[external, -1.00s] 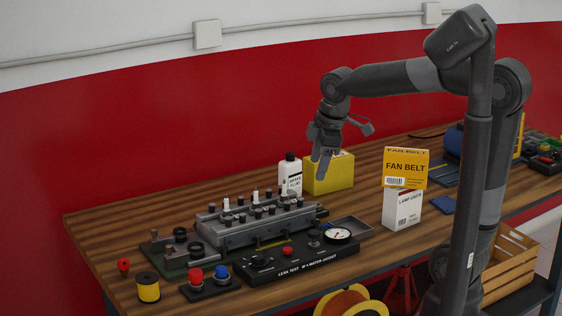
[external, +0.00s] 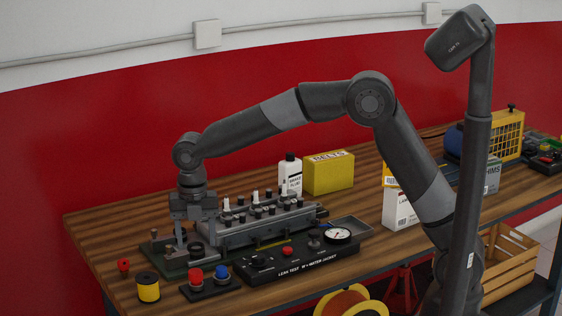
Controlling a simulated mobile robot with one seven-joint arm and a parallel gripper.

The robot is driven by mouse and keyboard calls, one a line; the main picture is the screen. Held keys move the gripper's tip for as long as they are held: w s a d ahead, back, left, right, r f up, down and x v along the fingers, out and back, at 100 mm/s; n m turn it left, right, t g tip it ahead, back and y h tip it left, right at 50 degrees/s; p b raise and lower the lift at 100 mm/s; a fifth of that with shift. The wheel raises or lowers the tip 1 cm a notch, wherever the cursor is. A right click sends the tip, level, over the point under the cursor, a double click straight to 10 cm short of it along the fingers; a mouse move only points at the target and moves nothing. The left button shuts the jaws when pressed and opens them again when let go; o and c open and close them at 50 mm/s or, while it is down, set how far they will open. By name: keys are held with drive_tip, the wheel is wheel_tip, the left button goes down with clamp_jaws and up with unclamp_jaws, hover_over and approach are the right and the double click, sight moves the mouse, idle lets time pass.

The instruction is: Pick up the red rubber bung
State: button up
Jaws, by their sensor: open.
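A red round-topped piece (external: 195,275), which looks like the red rubber bung, stands beside a blue-topped one (external: 221,272) in a small black holder (external: 212,291) at the front left of the bench. A smaller red item (external: 124,265) lies at the bench's left end; I cannot tell exactly what it is. My gripper (external: 192,241) points down, open, above the dark green plate at the left end of the engine block. It is behind and above the red-topped piece and apart from it. Nothing shows between its fingers.
The grey engine block (external: 250,232) with several upright plugs is right of my gripper. The leak test box (external: 300,262) is in front. A dark green plate (external: 172,268) with posts and a yellow spool (external: 148,288) are near. Bare wood shows at the left back.

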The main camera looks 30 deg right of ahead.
sight(195, 271)
wheel_tip(195, 271, down, 5)
drive_tip(key=shift+f, duration=0.15)
drive_tip(key=f, duration=0.5)
drive_tip(key=shift+w+a, duration=0.3)
drive_tip(key=c, duration=1.1)
